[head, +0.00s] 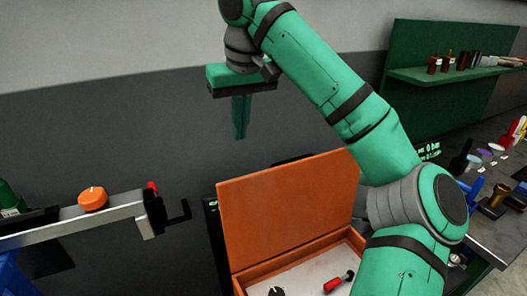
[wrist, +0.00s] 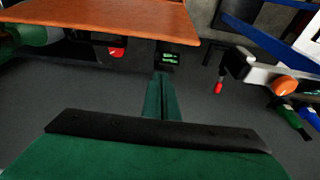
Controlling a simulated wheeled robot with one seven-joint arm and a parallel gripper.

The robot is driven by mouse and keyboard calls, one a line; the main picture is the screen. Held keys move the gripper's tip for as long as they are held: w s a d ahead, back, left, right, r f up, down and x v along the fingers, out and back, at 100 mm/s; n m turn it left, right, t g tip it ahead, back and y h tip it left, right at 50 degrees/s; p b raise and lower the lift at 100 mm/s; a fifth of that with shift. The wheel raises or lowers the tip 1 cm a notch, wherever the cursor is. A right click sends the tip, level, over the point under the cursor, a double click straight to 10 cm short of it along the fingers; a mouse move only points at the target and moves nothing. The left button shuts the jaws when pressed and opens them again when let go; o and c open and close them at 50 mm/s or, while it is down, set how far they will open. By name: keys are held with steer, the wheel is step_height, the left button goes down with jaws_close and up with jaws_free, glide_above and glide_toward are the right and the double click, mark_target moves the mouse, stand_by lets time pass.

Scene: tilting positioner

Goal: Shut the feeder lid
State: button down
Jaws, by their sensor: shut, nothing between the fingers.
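The feeder lid (head: 290,208) is an orange-brown panel standing open, nearly upright, at the back of the feeder box (head: 291,249). A red-handled item and a dark item lie on the box's pale floor. My gripper (head: 241,135) is shut and empty, pointing down, above and to the left of the lid, apart from it. In the wrist view my gripper's fingers (wrist: 162,80) are together, and the lid (wrist: 110,15) shows as an orange-brown panel at the top left. My arm hides part of the box's right side.
A grey beam (head: 120,209) with an orange knob (head: 92,199) and a dark hooked end stands to the left of the box. A green shelf (head: 455,74) and a bench with several tools are at the right. The space around my gripper is clear.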

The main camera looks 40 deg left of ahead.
step_height(320, 180, down, 9)
steer(key=d, duration=0.1)
steer(key=shift+d, duration=0.25)
stand_by(0.5)
steer(key=shift+f, duration=0.1)
